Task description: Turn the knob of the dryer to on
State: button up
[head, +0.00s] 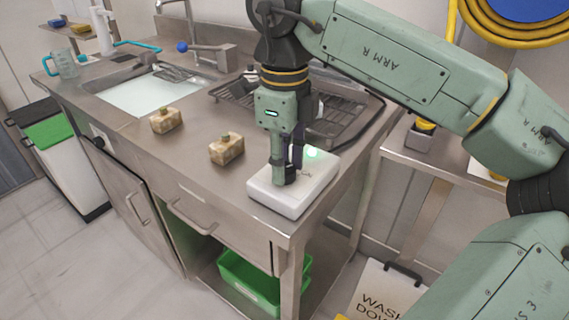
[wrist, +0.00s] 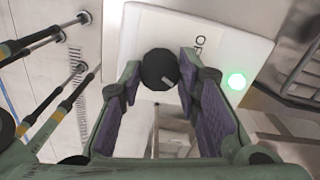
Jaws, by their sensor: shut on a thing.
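The dryer (head: 272,199) is a white box on the front right corner of the steel counter. Its white face (wrist: 225,25) fills the top of the wrist view. A round black knob (wrist: 159,69) with a short pale mark pointing toward the lower right sits on that face. Dark lettering is beside it, only partly legible. A green light (wrist: 236,81) glows to the knob's right and also shows in the head view. My gripper (head: 287,177) reaches down onto the dryer, its purple-padded fingers on either side of the knob, shut on it. The gripper hides the knob in the head view.
A black drying rack (head: 345,118) stands just behind the dryer. Two brownish blocks (head: 227,149) (head: 166,120) lie on the counter to its left, before the sink (head: 147,92). A green crate (head: 240,276) is on the shelf below. The counter front between the blocks and dryer is clear.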

jog(key=shift+m, duration=0.6)
jog(key=o, duration=1.1)
jog(key=shift+o, duration=0.2)
notch_tip(320, 180, up, 8)
jog(key=shift+f, duration=0.2)
